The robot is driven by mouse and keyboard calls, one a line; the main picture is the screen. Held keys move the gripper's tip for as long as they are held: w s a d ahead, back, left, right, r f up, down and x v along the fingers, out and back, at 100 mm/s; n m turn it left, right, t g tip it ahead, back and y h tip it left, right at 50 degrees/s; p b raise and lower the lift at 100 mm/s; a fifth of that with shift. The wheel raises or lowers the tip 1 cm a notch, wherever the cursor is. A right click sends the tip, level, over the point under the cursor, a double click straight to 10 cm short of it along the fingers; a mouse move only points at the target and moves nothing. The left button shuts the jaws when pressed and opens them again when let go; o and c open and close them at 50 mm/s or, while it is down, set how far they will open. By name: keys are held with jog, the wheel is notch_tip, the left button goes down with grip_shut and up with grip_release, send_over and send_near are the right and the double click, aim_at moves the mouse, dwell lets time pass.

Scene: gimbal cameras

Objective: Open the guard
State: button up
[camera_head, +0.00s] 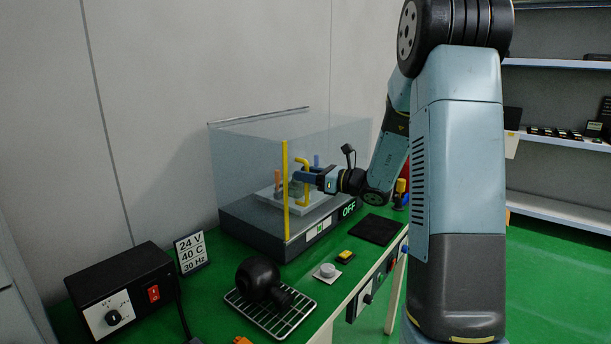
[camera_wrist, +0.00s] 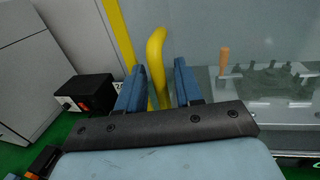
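The guard (camera_head: 245,150) is a clear box-shaped cover, shut over a dark base on the bench. A yellow strip (camera_head: 286,195) runs up its front edge, and a curved yellow handle (camera_head: 304,190) stands out beside it. My gripper (camera_head: 310,179) is at this handle. In the wrist view my gripper (camera_wrist: 160,82) has its two blue fingers apart, with the yellow handle (camera_wrist: 156,50) showing between them. A gap shows between handle and right finger; contact on the left cannot be told. The guard's clear panel (camera_wrist: 200,60) is behind the right finger.
Inside the guard is a fixture with an orange-handled part (camera_wrist: 224,62). On the green bench (camera_head: 215,285) are a black control box (camera_head: 120,290), a sign (camera_head: 191,252), a wire rack (camera_head: 290,318) with a dark round object, and a small yellow button (camera_head: 345,256).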

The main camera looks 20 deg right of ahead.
grip_shut()
dwell(0.4)
